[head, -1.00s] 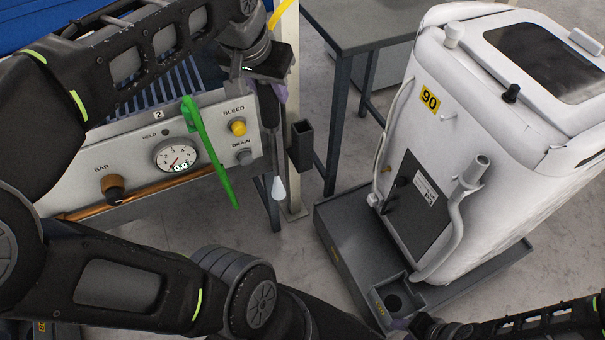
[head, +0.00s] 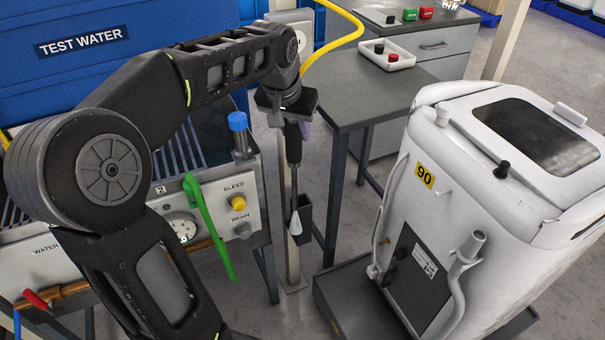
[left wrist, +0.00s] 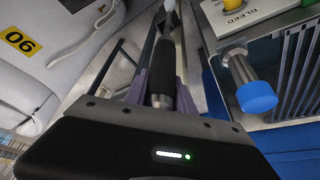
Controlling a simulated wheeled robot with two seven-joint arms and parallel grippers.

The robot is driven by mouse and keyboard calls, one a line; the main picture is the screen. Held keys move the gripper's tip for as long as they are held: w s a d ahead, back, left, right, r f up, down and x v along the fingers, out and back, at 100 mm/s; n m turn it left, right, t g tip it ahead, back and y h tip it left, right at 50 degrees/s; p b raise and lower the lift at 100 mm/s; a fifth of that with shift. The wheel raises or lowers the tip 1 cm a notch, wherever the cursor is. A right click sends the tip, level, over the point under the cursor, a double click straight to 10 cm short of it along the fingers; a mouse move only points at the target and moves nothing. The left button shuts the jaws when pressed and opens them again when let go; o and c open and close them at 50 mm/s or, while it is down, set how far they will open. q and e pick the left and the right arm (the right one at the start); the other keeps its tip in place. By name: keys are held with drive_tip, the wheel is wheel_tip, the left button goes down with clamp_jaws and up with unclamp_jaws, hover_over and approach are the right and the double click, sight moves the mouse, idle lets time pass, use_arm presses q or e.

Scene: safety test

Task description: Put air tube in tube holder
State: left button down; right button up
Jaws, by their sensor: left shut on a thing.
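My left gripper (head: 290,112) is shut on the air tube (head: 294,150), a thin dark rod with a dark grip and a pale tip, which hangs pointing down. In the left wrist view the tube (left wrist: 164,65) lies between the purple fingers of the gripper (left wrist: 160,85). The tube holder (head: 305,214) is a small dark square socket on a pale post. The tube's pale tip overlaps the holder's left side in the head view and shows in front of it, so it appears outside the socket. The gap in depth is unclear. My right gripper is out of view.
The test panel (head: 247,205) with a green lever (head: 209,225) and a blue-capped fitting (head: 238,130) stands left of the holder. A grey table (head: 350,100) is behind it. A white machine (head: 450,185) numbered 90 stands to the right, with floor between.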

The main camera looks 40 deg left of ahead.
use_arm(q)
drive_tip(key=w+a, duration=0.1)
drive_tip(key=w, duration=0.4)
wheel_tip(320, 180, down, 13)
drive_tip(key=b, duration=0.1)
drive_tip(key=shift+s+a+f, duration=0.2)
drive_tip(key=shift+s, duration=0.1)
drive_tip(key=shift+f+b, duration=0.5)
drive_tip(key=shift+f, duration=1.85)
drive_tip(key=c, duration=1.5)
unclamp_jaws()
drive_tip(key=shift+f, duration=0.1)
drive_tip(key=o, duration=0.4)
drive_tip(key=shift+o, duration=0.2)
